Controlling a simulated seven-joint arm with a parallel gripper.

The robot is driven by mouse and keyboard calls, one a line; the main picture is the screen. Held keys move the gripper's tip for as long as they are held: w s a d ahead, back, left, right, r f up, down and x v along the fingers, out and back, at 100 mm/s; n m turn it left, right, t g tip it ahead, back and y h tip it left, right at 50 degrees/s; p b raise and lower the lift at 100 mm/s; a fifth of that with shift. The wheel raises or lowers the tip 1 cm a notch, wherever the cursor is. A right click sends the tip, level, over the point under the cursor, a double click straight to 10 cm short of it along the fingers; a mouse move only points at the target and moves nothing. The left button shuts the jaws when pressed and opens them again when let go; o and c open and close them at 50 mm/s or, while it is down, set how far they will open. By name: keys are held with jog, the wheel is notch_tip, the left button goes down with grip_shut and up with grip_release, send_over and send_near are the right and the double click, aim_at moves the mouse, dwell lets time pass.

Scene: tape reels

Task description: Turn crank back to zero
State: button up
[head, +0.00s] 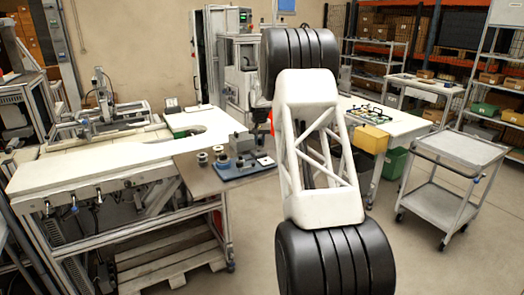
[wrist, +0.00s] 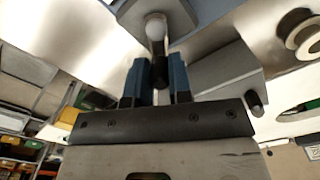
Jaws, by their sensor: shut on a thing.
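My gripper (wrist: 160,66) has two blue fingers closed on the crank's handle (wrist: 157,40), a small upright piece with a pale rounded end and a dark part between the fingers. The crank's arm and pivot cannot be made out clearly, so its angle cannot be told. In the head view a blue device (head: 240,171) with small round fittings lies at the front edge of the bench. My arm comes down behind its own large links there, and its gripper end is small and dark near the device.
A grey box (head: 242,142) stands behind the device. A white worktable (head: 90,170) is at left and a grey cart (head: 455,150) at right.

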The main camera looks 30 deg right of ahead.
jog(key=shift+w+a, duration=0.25)
jog(key=shift+a, duration=1.2)
jog(key=shift+s+a, duration=0.1)
jog(key=shift+a, duration=0.05)
jog(key=shift+s+a, duration=0.2)
jog(key=shift+a, duration=0.1)
dwell(0.5)
jog(key=shift+s+a, duration=0.4)
jog(key=shift+s, duration=0.15)
